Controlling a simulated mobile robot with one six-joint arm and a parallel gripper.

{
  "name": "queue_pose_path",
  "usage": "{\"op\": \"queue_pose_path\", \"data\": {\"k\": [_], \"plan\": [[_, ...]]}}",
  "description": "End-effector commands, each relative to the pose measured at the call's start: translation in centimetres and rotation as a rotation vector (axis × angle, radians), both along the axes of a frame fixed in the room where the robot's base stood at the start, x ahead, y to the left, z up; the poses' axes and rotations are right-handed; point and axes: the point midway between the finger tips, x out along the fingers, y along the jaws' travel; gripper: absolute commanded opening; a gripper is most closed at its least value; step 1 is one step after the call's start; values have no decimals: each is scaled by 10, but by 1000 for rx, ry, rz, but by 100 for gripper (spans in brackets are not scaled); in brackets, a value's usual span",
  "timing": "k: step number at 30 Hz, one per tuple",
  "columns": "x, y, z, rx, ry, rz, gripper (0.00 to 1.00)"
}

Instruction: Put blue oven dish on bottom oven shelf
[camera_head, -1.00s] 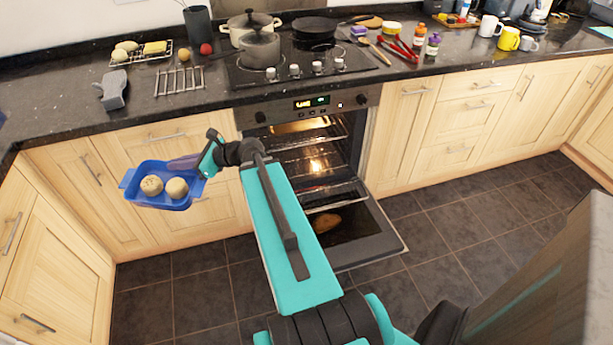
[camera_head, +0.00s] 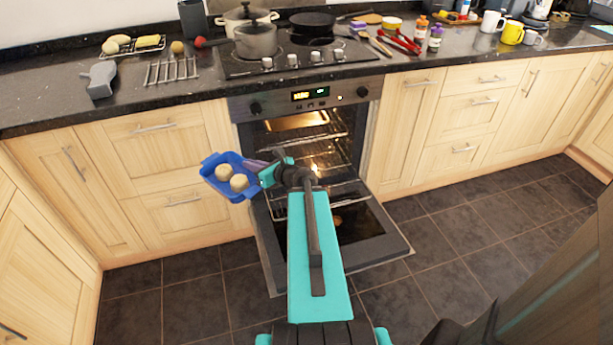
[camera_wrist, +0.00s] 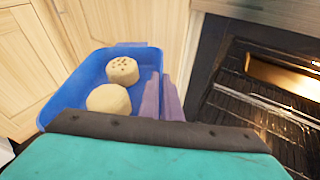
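The blue oven dish (camera_head: 211,186) holds two round pale items, one dotted on top (camera_wrist: 122,71). My gripper (camera_head: 256,170) is shut on the dish's right side and holds it in the air, left of the oven opening. In the wrist view the dish (camera_wrist: 88,75) is at the left, and the purple-grey fingers (camera_wrist: 162,100) are at its right wall. The oven (camera_head: 310,140) has its door (camera_head: 375,237) folded down open, and its inside is lit. Wire shelves (camera_wrist: 262,110) show inside. My arm hides part of the lower oven and the door.
A tray-like item (camera_wrist: 285,75) sits high in the oven. Wooden cupboards (camera_head: 165,150) stand left of the oven. The hob above holds a pot (camera_head: 255,40) and a dark pan (camera_head: 312,25). The tiled floor in front is clear.

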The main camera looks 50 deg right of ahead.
Motion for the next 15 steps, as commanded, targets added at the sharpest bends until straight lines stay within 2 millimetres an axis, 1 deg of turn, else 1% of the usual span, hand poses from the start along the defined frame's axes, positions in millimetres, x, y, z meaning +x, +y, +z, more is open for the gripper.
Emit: {"op": "queue_pose_path", "data": {"k": [1, 6, 8, 15], "plan": [[-8, -11, -14, 7, -3, -31, 0], [-33, -46, -45, 17, -4, -133, 0], [-43, -57, -56, 21, -5, -167, 0], [-85, -102, -101, 35, -9, -310, 0]]}}
